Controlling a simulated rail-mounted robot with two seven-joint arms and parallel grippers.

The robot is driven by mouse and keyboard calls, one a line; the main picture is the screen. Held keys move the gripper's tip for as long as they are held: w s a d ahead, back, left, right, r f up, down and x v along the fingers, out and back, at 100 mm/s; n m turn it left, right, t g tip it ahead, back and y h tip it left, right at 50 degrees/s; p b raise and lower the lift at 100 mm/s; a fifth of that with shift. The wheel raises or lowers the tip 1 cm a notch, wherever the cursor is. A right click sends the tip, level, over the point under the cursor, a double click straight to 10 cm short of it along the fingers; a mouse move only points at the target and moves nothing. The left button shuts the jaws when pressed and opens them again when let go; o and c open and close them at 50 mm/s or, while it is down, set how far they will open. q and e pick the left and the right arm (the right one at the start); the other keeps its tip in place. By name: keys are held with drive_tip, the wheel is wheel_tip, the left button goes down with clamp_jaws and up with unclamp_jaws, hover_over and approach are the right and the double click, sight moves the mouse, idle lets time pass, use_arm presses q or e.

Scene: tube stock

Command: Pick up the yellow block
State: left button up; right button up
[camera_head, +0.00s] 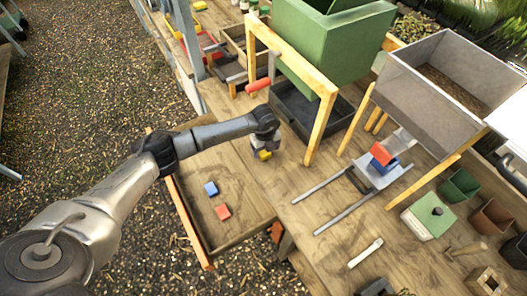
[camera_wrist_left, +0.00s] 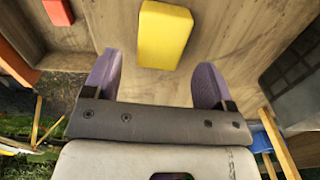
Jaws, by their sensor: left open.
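The yellow block (camera_head: 265,155) lies on the wooden table just below my left gripper (camera_head: 263,148), which partly hides it in the head view. In the left wrist view the yellow block (camera_wrist_left: 165,35) lies flat on the wood, beyond the fingertips and roughly centred between them. My left gripper (camera_wrist_left: 157,72) is open, with two purple fingers spread apart and nothing between them. I cannot see my right gripper.
A wooden frame (camera_head: 318,128) with a green bin (camera_head: 335,45) stands close right of the gripper. A red block (camera_head: 382,153) rests on a blue one farther right.

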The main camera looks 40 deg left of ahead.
sight(265, 152)
use_arm(q)
drive_tip(key=shift+f, duration=1.6)
drive_tip(key=shift+c, duration=0.2)
drive_tip(key=c, duration=1)
drive_tip(key=shift+o, duration=0.2)
drive_tip(key=shift+r, duration=0.1)
